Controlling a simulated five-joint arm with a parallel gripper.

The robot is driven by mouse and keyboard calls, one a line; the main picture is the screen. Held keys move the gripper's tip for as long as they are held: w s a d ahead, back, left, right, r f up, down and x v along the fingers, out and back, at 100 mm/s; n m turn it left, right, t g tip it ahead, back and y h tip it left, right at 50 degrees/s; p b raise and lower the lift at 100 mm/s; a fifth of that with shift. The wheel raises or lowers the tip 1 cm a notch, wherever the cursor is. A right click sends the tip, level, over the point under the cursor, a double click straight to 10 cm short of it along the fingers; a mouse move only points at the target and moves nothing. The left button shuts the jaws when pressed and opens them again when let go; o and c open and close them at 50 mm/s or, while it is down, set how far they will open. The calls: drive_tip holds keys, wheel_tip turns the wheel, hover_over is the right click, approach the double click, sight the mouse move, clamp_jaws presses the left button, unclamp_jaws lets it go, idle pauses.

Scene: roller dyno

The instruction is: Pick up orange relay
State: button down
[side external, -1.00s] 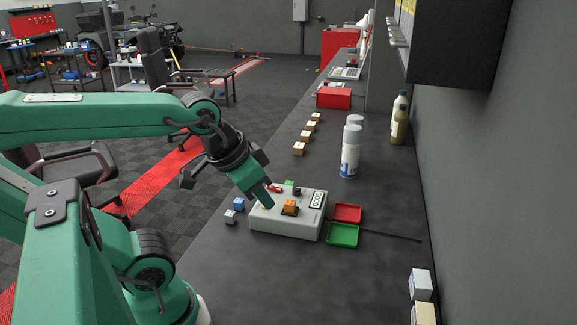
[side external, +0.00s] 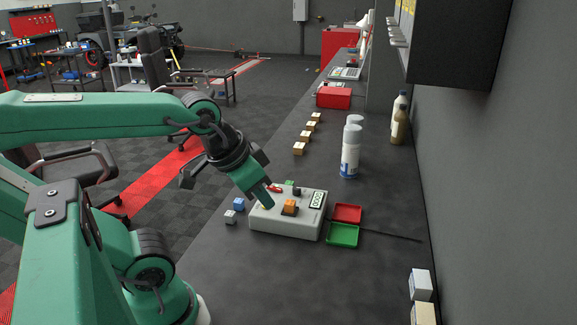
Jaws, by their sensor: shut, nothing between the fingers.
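The orange relay (side external: 290,206) is a small orange block on a dark seat on top of the light grey tester box (side external: 285,226). My gripper (side external: 269,203) is shut and empty. It points down and to the right, with its tips over the left part of the box, just left of the relay. It appears apart from the relay. The exact height of the tips above the box is hard to tell.
A blue block (side external: 239,204) and a grey-white block (side external: 230,217) lie left of the box. A red tray (side external: 347,213) and a green tray (side external: 342,235) lie to its right. Spray cans (side external: 350,155) stand behind. The bench front is clear.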

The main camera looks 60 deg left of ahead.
drive_tip(key=c, duration=1.1)
unclamp_jaws()
drive_tip(key=shift+w, duration=0.1)
drive_tip(key=n+g, duration=0.6)
drive_tip(key=n, duration=0.3)
hover_over(290, 202)
drive_tip(key=f, duration=0.9)
drive_tip(key=shift+d+f, duration=0.2)
drive_tip(key=shift+f, duration=0.05)
drive_tip(key=shift+a+f, duration=0.2)
drive_tip(key=shift+f, duration=3.9)
